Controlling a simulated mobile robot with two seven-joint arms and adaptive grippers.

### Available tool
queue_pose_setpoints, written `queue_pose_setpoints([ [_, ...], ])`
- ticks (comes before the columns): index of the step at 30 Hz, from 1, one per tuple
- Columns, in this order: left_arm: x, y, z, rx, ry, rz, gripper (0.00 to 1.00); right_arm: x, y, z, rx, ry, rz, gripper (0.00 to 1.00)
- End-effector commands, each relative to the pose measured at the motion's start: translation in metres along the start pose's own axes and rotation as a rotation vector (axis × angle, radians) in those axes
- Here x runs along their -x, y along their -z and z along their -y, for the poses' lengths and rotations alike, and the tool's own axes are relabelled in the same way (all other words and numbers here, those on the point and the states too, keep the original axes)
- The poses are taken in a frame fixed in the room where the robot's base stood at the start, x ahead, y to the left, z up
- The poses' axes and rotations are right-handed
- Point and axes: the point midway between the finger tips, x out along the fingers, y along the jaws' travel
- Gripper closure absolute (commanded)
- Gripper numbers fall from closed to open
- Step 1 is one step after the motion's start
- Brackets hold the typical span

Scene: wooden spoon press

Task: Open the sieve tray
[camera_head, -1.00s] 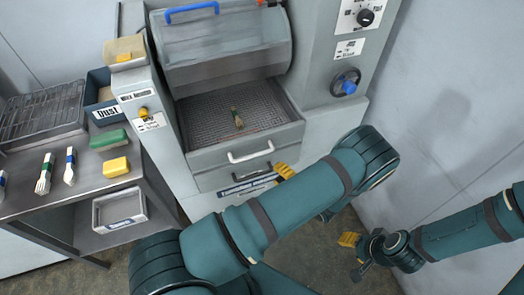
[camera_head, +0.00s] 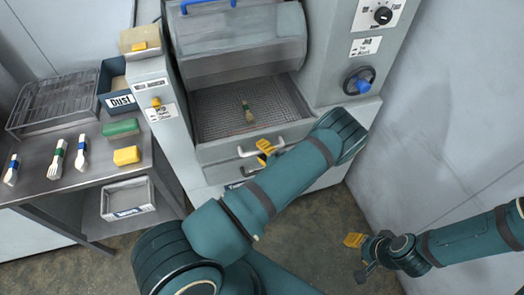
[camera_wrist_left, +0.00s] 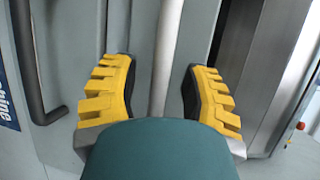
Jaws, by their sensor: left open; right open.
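The sieve tray (camera_head: 215,152) is the grey drawer with a mesh floor under the raised hood. It has a pale bar handle (camera_head: 279,142). My left gripper (camera_head: 266,149) is at this handle, mostly hidden by my own arm. In the left wrist view, the handle (camera_wrist_left: 167,50) runs between the open yellow fingers of my left gripper (camera_wrist_left: 160,88). A gap shows on both sides of the bar. My right gripper (camera_head: 357,256) is open and empty, low at the right, away from the tray.
A lower drawer handle (camera_wrist_left: 32,75) is close beside my left gripper. The steel side table (camera_head: 85,175) holds sponges, brushes and a dust bin (camera_head: 117,105). The wall (camera_head: 450,130) bounds the right side.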

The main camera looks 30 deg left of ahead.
Motion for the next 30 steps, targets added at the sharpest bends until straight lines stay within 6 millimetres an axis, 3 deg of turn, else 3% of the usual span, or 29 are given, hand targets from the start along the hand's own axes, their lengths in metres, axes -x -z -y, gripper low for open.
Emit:
queue_pose_setpoints([
  [6,0.000,0.000,0.000,0.000,0.000,0.000,0.54,0.000,0.000,0.000,0.000,0.000,0.000,0.53],
  [7,0.000,0.000,0.000,0.000,0.000,0.000,0.59,0.000,0.000,0.000,0.000,0.000,0.000,0.53],
  [10,0.000,0.000,0.000,0.000,0.000,0.000,0.94,0.000,0.000,0.000,0.000,0.000,0.000,0.53],
  [11,0.000,0.000,0.000,0.000,0.000,0.000,1.00,0.000,0.000,0.000,0.000,0.000,0.000,0.53],
  [23,0.003,-0.001,0.000,-0.001,0.000,0.000,1.00,0.000,0.000,0.000,0.000,0.000,0.000,0.53],
  [30,0.030,-0.012,-0.007,-0.004,-0.001,-0.002,1.00,0.003,0.001,0.001,-0.001,0.000,-0.003,0.53],
])
